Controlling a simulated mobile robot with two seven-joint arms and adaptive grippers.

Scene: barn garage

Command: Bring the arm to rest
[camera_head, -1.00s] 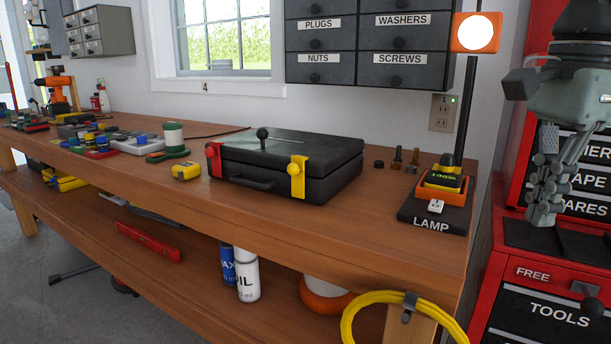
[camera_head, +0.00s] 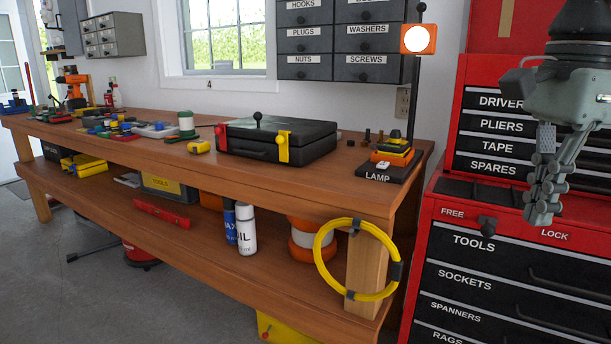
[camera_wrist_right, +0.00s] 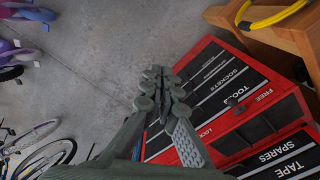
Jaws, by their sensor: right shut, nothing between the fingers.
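My right gripper (camera_head: 543,205) hangs at the right of the head view, pointing down in front of the red tool chest (camera_head: 432,215). Its fingers are together with nothing between them. In the right wrist view the closed fingers (camera_wrist_right: 163,85) show above the grey floor, beside the red chest (camera_wrist_right: 208,18). My left gripper is not in view.
The wooden workbench (camera_head: 330,195) holds a black case (camera_head: 262,142) and a lit lamp (camera_head: 418,40). A yellow hose coil (camera_head: 322,272) hangs on its front leg. Bicycles (camera_wrist_right: 35,145) stand on the floor in the right wrist view. Floor between them is clear.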

